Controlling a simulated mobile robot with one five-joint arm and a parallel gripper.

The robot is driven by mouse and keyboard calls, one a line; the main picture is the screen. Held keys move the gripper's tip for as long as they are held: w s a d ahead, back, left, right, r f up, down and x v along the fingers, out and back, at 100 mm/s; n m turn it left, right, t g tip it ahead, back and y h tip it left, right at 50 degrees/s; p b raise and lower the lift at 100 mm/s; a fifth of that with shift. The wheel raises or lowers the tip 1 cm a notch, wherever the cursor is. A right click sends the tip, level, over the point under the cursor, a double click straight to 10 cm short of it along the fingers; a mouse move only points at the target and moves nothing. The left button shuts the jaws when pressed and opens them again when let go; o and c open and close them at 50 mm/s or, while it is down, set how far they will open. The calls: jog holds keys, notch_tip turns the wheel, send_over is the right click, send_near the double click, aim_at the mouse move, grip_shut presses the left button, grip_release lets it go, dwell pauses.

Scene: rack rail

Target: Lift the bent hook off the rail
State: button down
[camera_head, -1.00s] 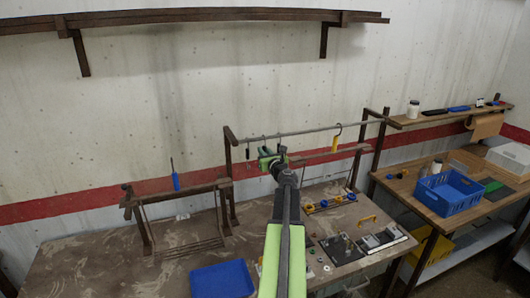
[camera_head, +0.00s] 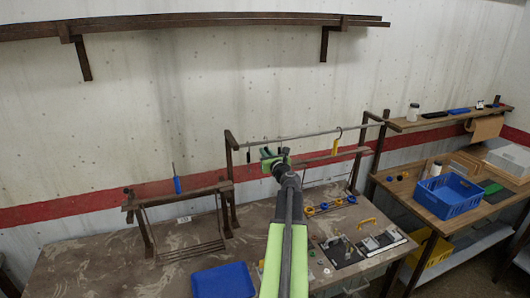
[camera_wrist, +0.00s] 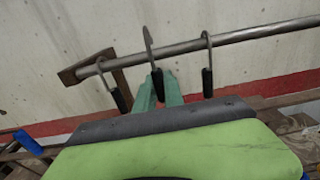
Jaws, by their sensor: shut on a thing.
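My gripper (camera_head: 272,160) is at the left part of the rail (camera_head: 300,134). In the wrist view its green fingers (camera_wrist: 157,90) are shut on the black handle (camera_wrist: 157,80) of the middle hook (camera_wrist: 149,42). That hook's metal top stands higher above the rail (camera_wrist: 240,36) than its neighbours' tops. I cannot tell whether it touches the rail. A left hook (camera_wrist: 105,76) and a right hook (camera_wrist: 207,50), both with black handles, hang on the rail on either side of the fingers. The fingers hide the lower end of the held handle.
A blue-handled tool (camera_head: 177,185) stands at the left rack. A blue tray (camera_head: 224,281) lies on the bench; a blue crate (camera_head: 448,194) stands on the right table. The wall is close behind the rail.

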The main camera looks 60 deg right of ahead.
jog(key=v, duration=0.7)
jog(key=shift+a, duration=0.15)
